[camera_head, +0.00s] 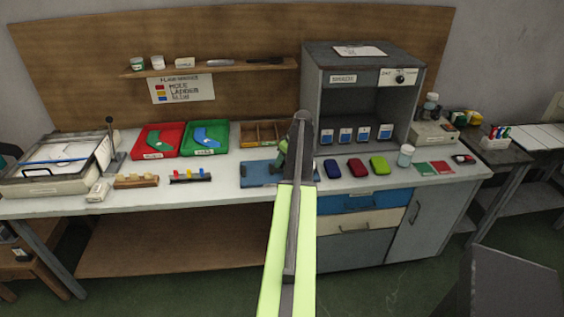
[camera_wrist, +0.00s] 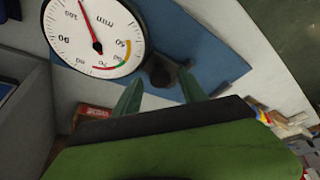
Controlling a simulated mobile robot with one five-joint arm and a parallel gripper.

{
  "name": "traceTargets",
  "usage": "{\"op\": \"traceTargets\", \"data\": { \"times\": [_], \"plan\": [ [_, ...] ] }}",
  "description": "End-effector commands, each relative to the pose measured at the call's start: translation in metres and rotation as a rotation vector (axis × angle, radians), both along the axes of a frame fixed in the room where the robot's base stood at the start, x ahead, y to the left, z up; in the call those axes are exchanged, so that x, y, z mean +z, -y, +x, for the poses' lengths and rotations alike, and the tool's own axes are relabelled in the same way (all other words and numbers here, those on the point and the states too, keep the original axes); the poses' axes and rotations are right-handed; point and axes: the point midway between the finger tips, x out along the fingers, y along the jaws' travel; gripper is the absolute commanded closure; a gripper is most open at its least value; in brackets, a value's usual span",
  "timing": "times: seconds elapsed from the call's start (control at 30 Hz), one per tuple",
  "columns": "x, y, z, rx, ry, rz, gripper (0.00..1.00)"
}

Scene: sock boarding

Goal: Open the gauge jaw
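In the wrist view a round white gauge dial (camera_wrist: 95,38) with a red needle and a green, yellow and red arc lies over a blue base plate (camera_wrist: 215,52). A small dark piece (camera_wrist: 163,70) sticks out beside the dial's rim; I cannot tell whether it is the jaw or its lever. My gripper (camera_wrist: 162,84) is open, with its two green fingertips on either side of that dark piece. I cannot tell if they touch it. In the head view the blue plate (camera_head: 258,174) shows on the bench, and my arm hides most of the gauge.
Red (camera_head: 159,141) and green (camera_head: 205,139) trays stand left of the plate. Blue, dark red and lime cases (camera_head: 380,164) lie to its right. A grey cabinet (camera_head: 345,75) stands behind. A peg rack (camera_head: 190,176) is at the left, with bare bench between it and the plate.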

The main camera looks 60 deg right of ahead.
Motion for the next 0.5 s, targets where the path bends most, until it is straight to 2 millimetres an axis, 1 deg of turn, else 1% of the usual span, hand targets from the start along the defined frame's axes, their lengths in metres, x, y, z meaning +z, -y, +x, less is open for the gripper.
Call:
{"op": "traceTargets", "data": {
  "times": [0.17, 0.27, 0.37, 0.5],
  "plan": [
    [0.001, 0.000, 0.000, 0.000, 0.000, 0.001, 0.50],
    [0.006, -0.001, -0.002, 0.000, 0.000, 0.001, 0.50],
    [0.018, -0.002, -0.005, 0.000, 0.000, 0.001, 0.50],
    [0.044, -0.003, -0.015, -0.002, 0.000, 0.001, 0.50]
  ]
}}
